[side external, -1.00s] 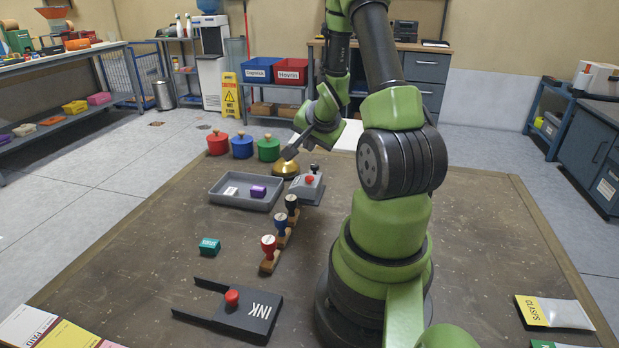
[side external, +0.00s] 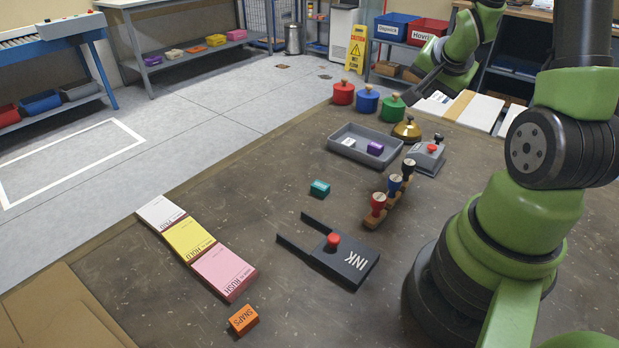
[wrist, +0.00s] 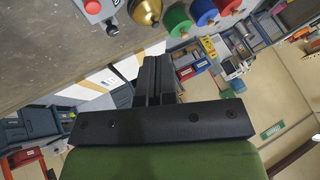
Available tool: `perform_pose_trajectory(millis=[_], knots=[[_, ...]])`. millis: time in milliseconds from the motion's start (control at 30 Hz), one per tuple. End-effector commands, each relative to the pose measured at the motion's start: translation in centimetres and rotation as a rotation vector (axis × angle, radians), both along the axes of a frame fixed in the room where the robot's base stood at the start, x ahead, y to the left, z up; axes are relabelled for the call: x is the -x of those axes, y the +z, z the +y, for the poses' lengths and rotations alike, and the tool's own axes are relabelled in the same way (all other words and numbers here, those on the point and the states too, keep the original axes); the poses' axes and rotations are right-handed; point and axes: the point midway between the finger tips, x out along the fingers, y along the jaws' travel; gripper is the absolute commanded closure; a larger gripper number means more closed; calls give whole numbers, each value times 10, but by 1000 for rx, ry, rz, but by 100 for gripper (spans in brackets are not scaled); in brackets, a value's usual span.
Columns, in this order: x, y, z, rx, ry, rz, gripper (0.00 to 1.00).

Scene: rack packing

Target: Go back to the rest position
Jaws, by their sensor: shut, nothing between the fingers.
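My gripper (side external: 418,88) is raised above the far side of the table, behind the brass bell (side external: 407,129). Its tip is small and dark in the side view. In the wrist view its two black fingers (wrist: 157,75) lie together with nothing between them. The brass bell also shows at the top of the wrist view (wrist: 145,10), apart from the fingers.
Red (side external: 343,93), blue (side external: 366,102) and green (side external: 392,107) lidded pots stand near the bell. Pads (side external: 190,240) lie at the left edge.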

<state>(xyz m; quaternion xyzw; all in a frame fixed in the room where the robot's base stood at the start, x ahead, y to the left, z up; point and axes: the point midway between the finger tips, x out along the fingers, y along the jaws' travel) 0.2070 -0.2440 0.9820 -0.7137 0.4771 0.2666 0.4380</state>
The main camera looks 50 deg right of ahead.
Motion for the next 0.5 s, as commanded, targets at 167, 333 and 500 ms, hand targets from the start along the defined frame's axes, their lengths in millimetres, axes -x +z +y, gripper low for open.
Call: perform_pose_trajectory(millis=[167,333,500], knots=[[-25,64,81,46,292,28,100],[-13,105,164,54,593,34,100],[23,127,231,44,892,18,100]])
